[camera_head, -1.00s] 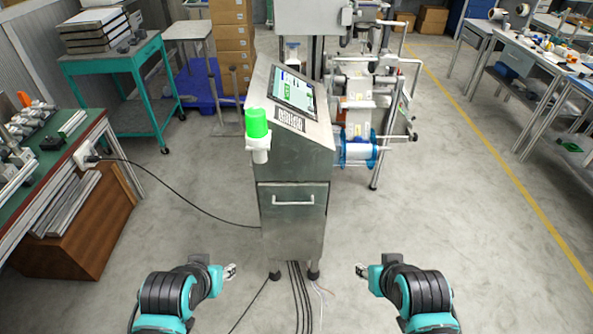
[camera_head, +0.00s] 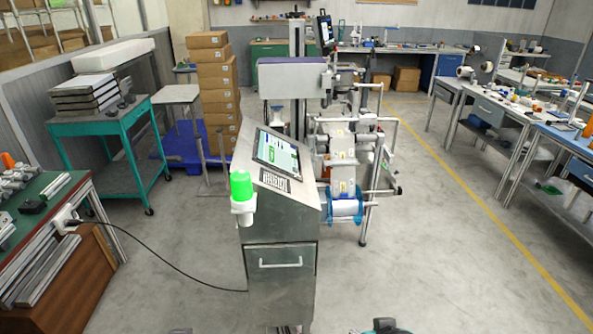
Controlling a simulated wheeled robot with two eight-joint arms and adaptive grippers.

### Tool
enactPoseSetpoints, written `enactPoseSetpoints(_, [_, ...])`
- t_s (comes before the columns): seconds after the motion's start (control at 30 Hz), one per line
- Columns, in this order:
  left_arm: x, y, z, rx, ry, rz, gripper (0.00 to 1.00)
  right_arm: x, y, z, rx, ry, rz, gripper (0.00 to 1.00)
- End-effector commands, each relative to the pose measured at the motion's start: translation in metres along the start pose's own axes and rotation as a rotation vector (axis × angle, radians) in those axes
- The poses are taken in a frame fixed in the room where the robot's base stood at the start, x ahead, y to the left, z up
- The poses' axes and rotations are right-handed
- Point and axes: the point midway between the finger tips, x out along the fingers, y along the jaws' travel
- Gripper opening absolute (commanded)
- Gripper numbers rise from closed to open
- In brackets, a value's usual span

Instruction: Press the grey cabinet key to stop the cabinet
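The grey metal cabinet (camera_head: 281,275) stands upright in the middle of the head view. Its sloped top carries a lit screen (camera_head: 277,151) and, below that, a small dark keypad (camera_head: 274,181) with pale keys. The keys are too small to tell which one is the grey key. A green lamp (camera_head: 241,185) on a white base, fixed at the cabinet's left front edge, looks bright. Only slivers of my arms show at the bottom edge. Both of my grippers are below the picture, so their fingers are hidden. Nothing of mine touches the cabinet in view.
A reel machine with a blue-flanged spool (camera_head: 345,207) stands behind and right of the cabinet. A green workbench (camera_head: 48,190) is at the left, with a black cable (camera_head: 160,262) running across the floor to the cabinet. The floor at the right is clear.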

Motion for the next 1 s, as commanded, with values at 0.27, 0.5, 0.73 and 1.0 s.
enactPoseSetpoints(0.27, [0.0000, 0.0000, 0.0000, 0.000, 0.000, 0.000, 0.40, 0.0000, 0.0000, 0.0000, 0.000, 0.000, 0.000, 0.00])
enactPoseSetpoints(0.5, [0.0000, 0.0000, 0.0000, 0.000, 0.000, 0.000, 0.40, 0.0000, 0.0000, 0.0000, 0.000, 0.000, 0.000, 0.00])
enactPoseSetpoints(0.73, [0.0000, 0.0000, 0.0000, 0.000, 0.000, 0.000, 0.40, 0.0000, 0.0000, 0.0000, 0.000, 0.000, 0.000, 0.00])
enactPoseSetpoints(1.0, [0.0000, 0.0000, 0.0000, 0.000, 0.000, 0.000, 0.40, 0.0000, 0.0000, 0.0000, 0.000, 0.000, 0.000, 0.00])
